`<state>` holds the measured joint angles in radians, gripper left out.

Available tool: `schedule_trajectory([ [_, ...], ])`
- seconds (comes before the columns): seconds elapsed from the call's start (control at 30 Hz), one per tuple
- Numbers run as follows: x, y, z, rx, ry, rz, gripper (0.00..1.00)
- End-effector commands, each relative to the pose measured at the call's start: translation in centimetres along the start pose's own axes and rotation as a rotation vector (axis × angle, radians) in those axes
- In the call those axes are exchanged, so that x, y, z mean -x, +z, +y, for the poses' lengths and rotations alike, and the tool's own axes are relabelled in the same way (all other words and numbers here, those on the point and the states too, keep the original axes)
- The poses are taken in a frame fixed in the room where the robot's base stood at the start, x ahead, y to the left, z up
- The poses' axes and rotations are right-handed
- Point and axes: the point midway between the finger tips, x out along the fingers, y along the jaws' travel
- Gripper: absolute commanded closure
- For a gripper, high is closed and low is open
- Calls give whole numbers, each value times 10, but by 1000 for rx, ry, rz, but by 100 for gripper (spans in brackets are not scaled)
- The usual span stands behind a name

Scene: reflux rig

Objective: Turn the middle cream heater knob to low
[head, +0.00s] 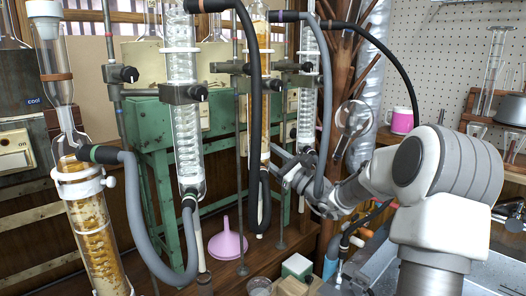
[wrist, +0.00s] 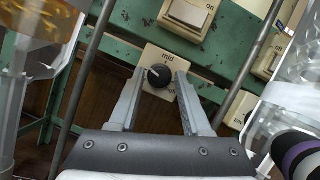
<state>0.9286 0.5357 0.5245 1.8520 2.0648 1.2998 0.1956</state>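The middle heater knob (wrist: 159,76) is a dark round dial with a pale pointer toward its upper left, on a cream plate (wrist: 150,54) marked "mid" in the wrist view. The low mark cannot be made out. My gripper (wrist: 160,80) is open, with one finger on each side of the knob; whether the fingers touch it is unclear. In the head view my gripper (head: 277,164) reaches in among the glass columns and hoses, and the knob is hidden there.
A cream switch (wrist: 188,14) marked "on" sits above the knob on the green frame (wrist: 125,32). Glass columns (head: 187,110) and a grey hose (head: 140,220) crowd the space. A metal rod (wrist: 85,75) stands left of my fingers. A pink funnel (head: 228,243) is below.

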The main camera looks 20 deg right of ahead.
Motion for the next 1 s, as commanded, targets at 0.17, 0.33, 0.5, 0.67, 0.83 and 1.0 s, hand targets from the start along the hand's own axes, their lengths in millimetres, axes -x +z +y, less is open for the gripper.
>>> schedule_trajectory([
  [0.17,0,0,0,-1,-1,0,37],
  [0.33,0,0,0,-1,-1,1,37],
  [0.5,12,0,-1,-1,-3,4,37],
  [0.67,44,1,-2,-1,-5,5,37],
  [0.83,86,1,-2,-2,-5,5,37],
  [1.0,127,1,-2,-2,-5,3,37],
])
